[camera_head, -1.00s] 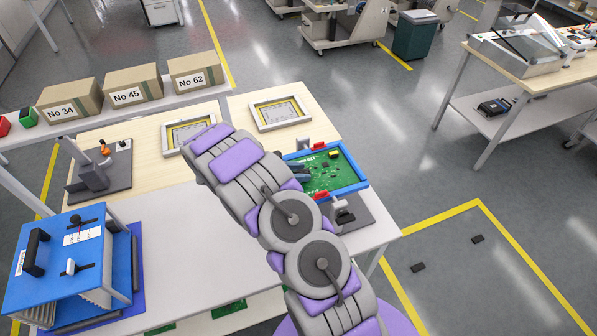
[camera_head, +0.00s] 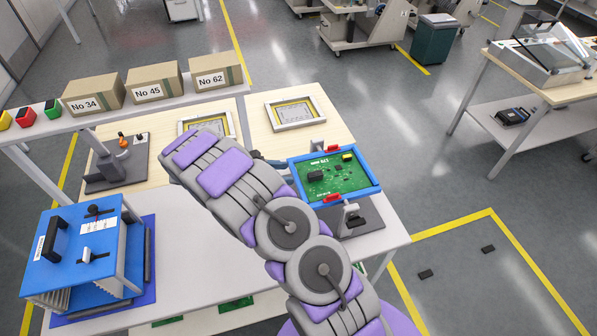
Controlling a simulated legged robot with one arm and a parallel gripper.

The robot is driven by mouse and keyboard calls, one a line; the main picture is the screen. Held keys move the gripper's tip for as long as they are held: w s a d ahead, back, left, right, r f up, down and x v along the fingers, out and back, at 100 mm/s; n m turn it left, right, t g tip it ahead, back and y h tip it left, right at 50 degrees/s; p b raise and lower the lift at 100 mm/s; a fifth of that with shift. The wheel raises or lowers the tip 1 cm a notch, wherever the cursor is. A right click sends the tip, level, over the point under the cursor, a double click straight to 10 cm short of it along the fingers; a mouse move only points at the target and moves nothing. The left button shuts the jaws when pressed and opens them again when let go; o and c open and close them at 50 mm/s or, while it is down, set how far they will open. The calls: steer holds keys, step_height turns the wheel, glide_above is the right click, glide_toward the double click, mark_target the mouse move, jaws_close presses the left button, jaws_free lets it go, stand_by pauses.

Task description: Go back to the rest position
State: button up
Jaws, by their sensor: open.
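My grey and purple arm reaches up from the bottom over the workbench (camera_head: 190,250) and bends to the left. My gripper (camera_head: 270,162) is mostly hidden behind the arm; only a small dark part shows, left of the blue frame. It is open, and I see nothing held in it. The blue frame (camera_head: 296,184) with red clips holds a green circuit board (camera_head: 335,179). It sits tilted on a dark stand (camera_head: 362,219) at the bench's right side, apart from my arm.
A blue fixture box (camera_head: 75,240) stands at the left. Boxes No 34 (camera_head: 94,92), No 45 (camera_head: 154,83) and No 62 (camera_head: 214,77) stand on a shelf at the back. Framed plates (camera_head: 295,112) lie on the wooden bench top.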

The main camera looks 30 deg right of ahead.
steer(key=v, duration=0.7)
